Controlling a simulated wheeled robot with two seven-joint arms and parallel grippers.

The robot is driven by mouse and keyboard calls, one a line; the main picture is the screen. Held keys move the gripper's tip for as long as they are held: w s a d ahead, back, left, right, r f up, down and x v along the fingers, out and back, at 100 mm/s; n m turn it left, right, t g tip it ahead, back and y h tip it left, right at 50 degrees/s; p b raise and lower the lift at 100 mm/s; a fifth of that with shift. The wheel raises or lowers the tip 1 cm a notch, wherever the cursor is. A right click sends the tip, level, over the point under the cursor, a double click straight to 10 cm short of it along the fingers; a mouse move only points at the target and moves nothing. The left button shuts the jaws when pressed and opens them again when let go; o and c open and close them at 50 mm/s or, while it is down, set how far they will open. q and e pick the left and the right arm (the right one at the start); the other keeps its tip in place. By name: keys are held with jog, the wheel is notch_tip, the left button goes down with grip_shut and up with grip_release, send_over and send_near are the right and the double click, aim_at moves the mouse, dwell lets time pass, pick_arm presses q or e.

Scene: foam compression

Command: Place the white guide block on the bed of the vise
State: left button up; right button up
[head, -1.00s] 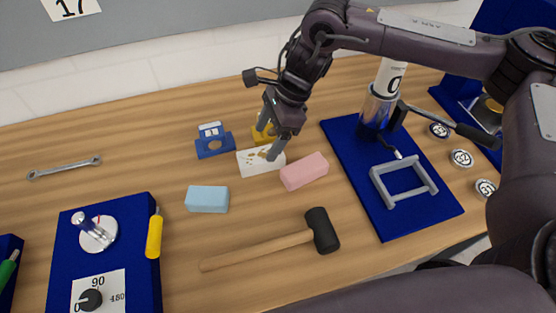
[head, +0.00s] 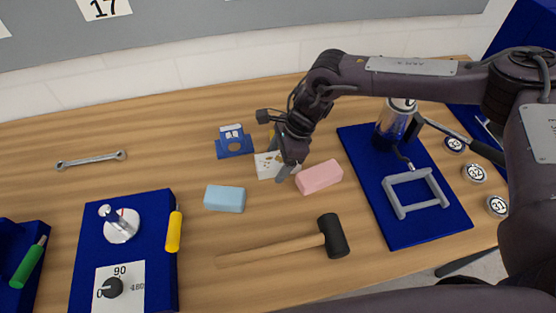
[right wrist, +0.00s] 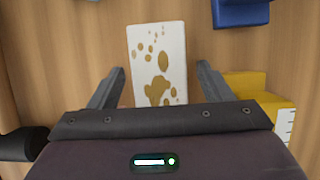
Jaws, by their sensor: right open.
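The white block (head: 265,168) with brown spots lies on the table in the middle of the head view. It also shows in the right wrist view (right wrist: 158,60), with wood around it. My right gripper (head: 279,162) is open over the block. In the right wrist view my right gripper (right wrist: 160,82) has one finger on each side of the block's near part, with gaps on both sides. The gripper hides part of the block in the head view. I cannot tell which thing is the vise. My left gripper is not in view.
A blue holder (head: 234,149), a yellow block (right wrist: 262,95) and a pink block (head: 320,177) are close by. A light blue block (head: 225,198) and a mallet (head: 272,249) lie nearer. A blue board (head: 420,232) carries a grey frame (head: 397,205) at right.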

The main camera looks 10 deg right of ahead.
aim_at(277, 158)
jog(key=shift+f+b, duration=0.2)
jog(key=shift+b, duration=0.15)
dwell(0.4)
jog(key=c, duration=1.3)
jog(key=shift+r, duration=0.15)
jog(key=shift+r+p, duration=0.15)
jog(key=shift+p, duration=0.2)
notch_tip(277, 158, up, 20)
jog(key=b, duration=0.4)
